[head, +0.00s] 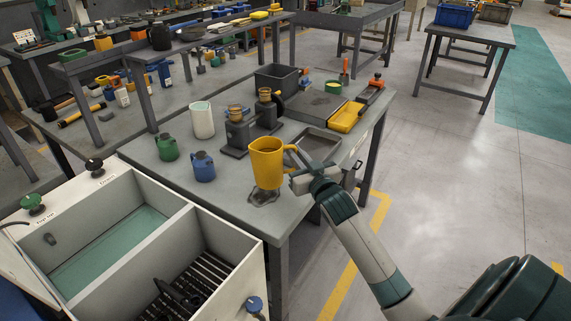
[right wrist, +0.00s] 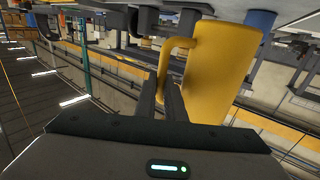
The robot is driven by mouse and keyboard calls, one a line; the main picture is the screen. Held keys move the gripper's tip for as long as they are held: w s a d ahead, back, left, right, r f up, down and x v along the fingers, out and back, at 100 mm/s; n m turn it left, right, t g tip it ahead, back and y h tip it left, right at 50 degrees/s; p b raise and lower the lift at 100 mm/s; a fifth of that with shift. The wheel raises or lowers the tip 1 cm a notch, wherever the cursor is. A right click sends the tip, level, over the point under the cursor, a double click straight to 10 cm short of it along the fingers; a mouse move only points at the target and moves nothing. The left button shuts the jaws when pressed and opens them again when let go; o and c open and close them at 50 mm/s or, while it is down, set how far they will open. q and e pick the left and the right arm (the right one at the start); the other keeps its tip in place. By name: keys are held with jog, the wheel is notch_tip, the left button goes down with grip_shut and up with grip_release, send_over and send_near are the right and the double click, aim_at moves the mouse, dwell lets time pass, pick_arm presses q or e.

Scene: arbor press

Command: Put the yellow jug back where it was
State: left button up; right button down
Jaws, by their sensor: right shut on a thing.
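The yellow jug (head: 266,165) is upright at the front right part of the grey workbench (head: 228,194), its handle toward my right gripper. It also shows large in the right wrist view (right wrist: 222,70), where the picture is upside down. My right gripper (head: 299,165) is shut on the jug's handle; its fingers (right wrist: 165,92) reach the handle in the right wrist view. A dark wet-looking patch (head: 261,197) lies on the bench just under the jug. I cannot tell whether the jug's base touches the bench. My left gripper is not in view.
A green jug (head: 167,148) and a blue jug (head: 202,167) stand left of the yellow jug. A two-basin wash unit (head: 190,213) is at front left.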

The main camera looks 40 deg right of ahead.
aim_at(289, 170)
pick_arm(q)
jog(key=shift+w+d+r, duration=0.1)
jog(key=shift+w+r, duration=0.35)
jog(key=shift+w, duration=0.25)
pick_arm(e)
jog(key=w, duration=0.1)
jog(key=w+f, duration=0.2)
jog(key=shift+w+a, duration=0.25)
jog(key=shift+a, duration=0.15)
jog(key=shift+f, duration=0.1)
pick_arm(q)
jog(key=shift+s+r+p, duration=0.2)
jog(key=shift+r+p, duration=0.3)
jog(key=shift+p, duration=0.25)
pick_arm(e)
notch_tip(289, 170, down, 4)
jog(key=shift+r, duration=0.1)
